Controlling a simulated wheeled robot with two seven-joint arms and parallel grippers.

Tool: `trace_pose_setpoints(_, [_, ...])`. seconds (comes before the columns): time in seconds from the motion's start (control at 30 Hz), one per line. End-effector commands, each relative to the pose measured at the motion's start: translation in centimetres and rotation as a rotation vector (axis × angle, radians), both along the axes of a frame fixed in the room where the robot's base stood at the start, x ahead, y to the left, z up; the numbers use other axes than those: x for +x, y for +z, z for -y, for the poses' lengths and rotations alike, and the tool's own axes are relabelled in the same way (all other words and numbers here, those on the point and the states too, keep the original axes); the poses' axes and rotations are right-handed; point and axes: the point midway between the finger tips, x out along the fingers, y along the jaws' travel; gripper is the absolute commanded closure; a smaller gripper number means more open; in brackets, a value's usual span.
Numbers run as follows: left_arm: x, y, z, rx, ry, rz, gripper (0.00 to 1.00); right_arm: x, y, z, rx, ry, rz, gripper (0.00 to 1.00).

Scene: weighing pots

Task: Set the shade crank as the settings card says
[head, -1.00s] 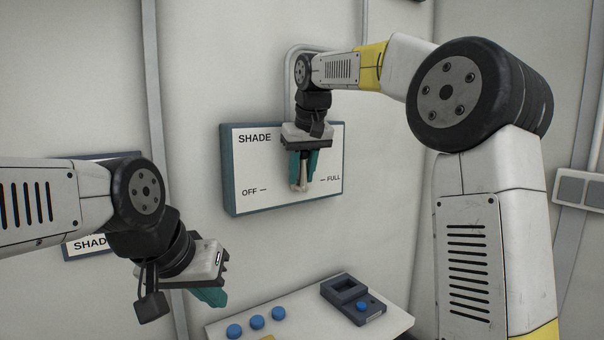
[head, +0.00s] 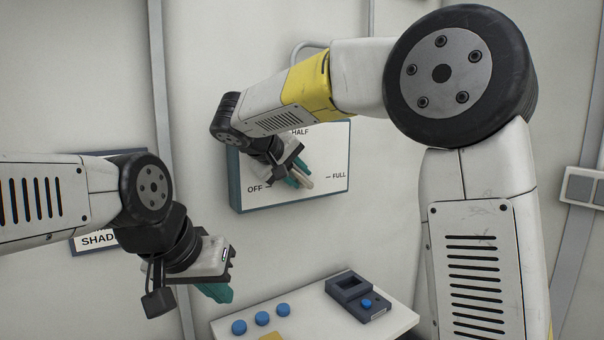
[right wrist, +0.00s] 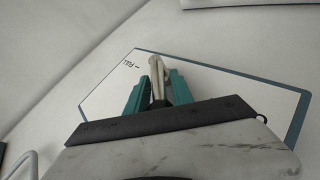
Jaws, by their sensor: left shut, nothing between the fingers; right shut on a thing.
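The shade panel (head: 330,192) is a white board with a blue-grey edge on the wall, marked OFF, HALF and FULL. My right gripper (head: 298,178) is shut on the pale shade crank (head: 307,183), reaching it from the upper left, between the HALF and OFF sides. The arm hides part of the panel. In the right wrist view the crank (right wrist: 155,66) stands between the teal fingers (right wrist: 160,92). My left gripper (head: 220,291) is shut and empty at lower left. A card reading "SHAD" (head: 95,240) is mostly hidden behind my left arm.
A small white table (head: 393,323) below the panel holds blue pots (head: 262,318) and a dark device (head: 357,296) with a blue knob. Grey conduit (head: 168,110) runs down the wall. The space between panel and table is clear.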

Motion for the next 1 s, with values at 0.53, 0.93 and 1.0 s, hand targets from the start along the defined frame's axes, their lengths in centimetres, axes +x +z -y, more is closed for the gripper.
trace_pose_setpoints(0.53, [0.0, 0.0, 0.0, 0.000, 0.000, 0.000, 1.00, -0.6, -1.8, -0.9, -0.417, 0.004, 0.274, 1.00])
trace_pose_setpoints(0.93, [0.0, 0.0, 0.0, 0.000, 0.000, 0.000, 1.00, -0.6, -2.5, -1.0, -0.593, 0.001, 0.390, 1.00])
trace_pose_setpoints(1.0, [0.0, 0.0, 0.0, 0.000, 0.000, 0.000, 1.00, -0.6, -2.6, -1.0, -0.606, 0.000, 0.400, 1.00])
